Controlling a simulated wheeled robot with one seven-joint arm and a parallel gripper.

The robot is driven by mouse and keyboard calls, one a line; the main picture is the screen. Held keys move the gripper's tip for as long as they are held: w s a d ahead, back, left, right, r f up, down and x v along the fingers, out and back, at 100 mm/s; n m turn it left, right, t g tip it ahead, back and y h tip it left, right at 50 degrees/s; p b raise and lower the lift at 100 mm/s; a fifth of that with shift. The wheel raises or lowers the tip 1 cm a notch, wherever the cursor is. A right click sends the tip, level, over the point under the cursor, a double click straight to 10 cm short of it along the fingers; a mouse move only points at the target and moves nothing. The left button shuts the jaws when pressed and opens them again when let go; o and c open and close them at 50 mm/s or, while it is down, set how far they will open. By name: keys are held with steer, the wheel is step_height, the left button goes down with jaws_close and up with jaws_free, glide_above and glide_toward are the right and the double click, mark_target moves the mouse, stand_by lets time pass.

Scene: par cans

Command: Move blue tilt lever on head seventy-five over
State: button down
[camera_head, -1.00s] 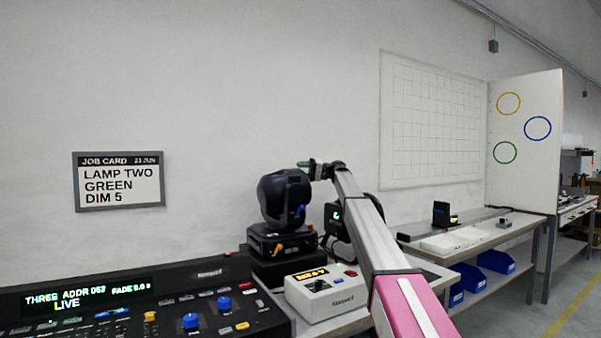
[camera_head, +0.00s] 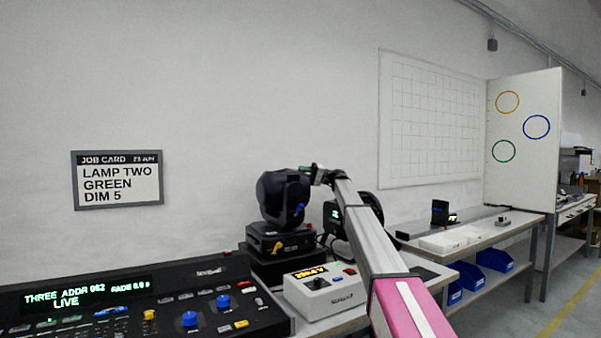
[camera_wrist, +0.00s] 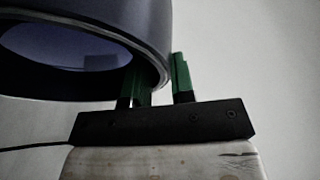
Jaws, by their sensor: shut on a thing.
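A black moving head (camera_head: 282,196) stands on its base at the middle of the bench. Its blue lever (camera_head: 299,210) sits low on the right side of the head, and a yellow lever (camera_head: 278,246) is on the base. My gripper (camera_head: 313,174) is at the upper right of the head, above the blue lever. In the wrist view my gripper's green fingers (camera_wrist: 160,78) straddle the rim of the head's dark round barrel (camera_wrist: 150,30) and are shut on it. The blue lever does not show there. No number is legible on the head.
A control desk (camera_head: 255,318) with a lit display fills the lower left. A pale box (camera_head: 325,302) with a small display stands in front of the head. Another dark fixture (camera_head: 333,216) is partly hidden behind my arm. A job card (camera_head: 118,180) hangs on the wall.

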steer(key=c, duration=1)
jaws_free()
steer(key=shift+d+f, duration=0.1)
steer(key=v, duration=1)
steer(key=shift+d, duration=0.35)
steer(key=shift+f, duration=0.1)
